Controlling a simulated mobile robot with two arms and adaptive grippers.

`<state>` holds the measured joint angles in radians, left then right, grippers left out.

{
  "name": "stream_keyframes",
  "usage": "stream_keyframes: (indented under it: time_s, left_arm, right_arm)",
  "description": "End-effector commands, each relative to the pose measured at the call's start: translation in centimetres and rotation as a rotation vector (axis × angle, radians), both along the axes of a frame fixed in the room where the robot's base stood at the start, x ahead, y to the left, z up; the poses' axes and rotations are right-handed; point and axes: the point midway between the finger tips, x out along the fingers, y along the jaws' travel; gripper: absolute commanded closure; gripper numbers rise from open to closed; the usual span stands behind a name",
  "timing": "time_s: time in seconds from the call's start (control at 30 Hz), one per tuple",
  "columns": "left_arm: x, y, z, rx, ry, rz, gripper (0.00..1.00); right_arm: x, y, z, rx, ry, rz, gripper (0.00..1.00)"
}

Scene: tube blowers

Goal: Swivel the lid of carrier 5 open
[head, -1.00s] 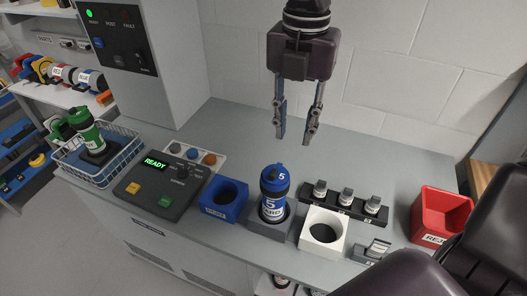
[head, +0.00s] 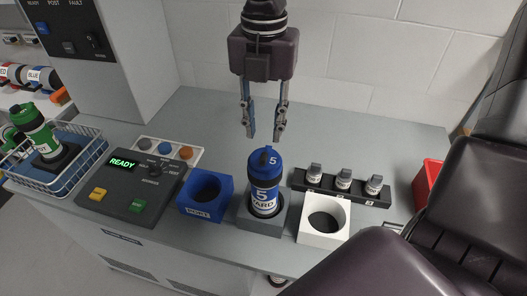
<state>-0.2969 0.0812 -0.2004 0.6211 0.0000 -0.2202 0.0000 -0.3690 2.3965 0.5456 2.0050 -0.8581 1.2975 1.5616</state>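Carrier 5 (head: 264,190) is a blue and white cylinder standing upright in a grey holder (head: 245,217) on the bench. Its blue lid (head: 262,160), marked 5, is on top and looks closed. My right gripper (head: 264,138) points down from the top of the view, just above or behind the lid. Its two fingers are apart with nothing between them. I cannot tell its exact depth relative to the lid, but it looks clear of it. My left gripper is not in view.
Left of the carrier are a blue port block (head: 222,204) and a control panel (head: 120,194) reading READY. A white ring block (head: 310,238) and a black rack (head: 325,187) with small parts stand to the right. A wire basket (head: 85,180) holds a green carrier (head: 36,128). My dark arm covers the right side.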

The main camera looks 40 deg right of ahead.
Motion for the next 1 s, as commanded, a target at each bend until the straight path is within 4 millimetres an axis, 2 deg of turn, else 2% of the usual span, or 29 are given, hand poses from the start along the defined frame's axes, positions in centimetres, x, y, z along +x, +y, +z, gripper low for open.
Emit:
stream_keyframes:
  time_s: [0.03,0.13,0.4,0.77,1.0]
  left_arm:
    - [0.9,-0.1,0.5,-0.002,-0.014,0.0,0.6]
    - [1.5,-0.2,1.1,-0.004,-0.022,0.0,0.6]
    - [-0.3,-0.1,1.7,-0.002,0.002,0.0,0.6]
    - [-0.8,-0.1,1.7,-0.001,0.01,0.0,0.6]
    - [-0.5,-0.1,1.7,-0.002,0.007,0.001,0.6]
  right_arm:
    - [-0.1,0.0,-0.5,0.002,0.006,0.0,0.72]
    - [-0.2,0.0,-2.2,0.001,0.006,0.001,0.72]
    - [-0.1,0.1,-5.8,0.002,0.004,0.0,0.72]
    - [-0.1,0.0,-6.5,0.003,0.0,-0.001,0.72]
    - [-0.1,0.0,-6.5,0.002,-0.001,-0.001,0.99]
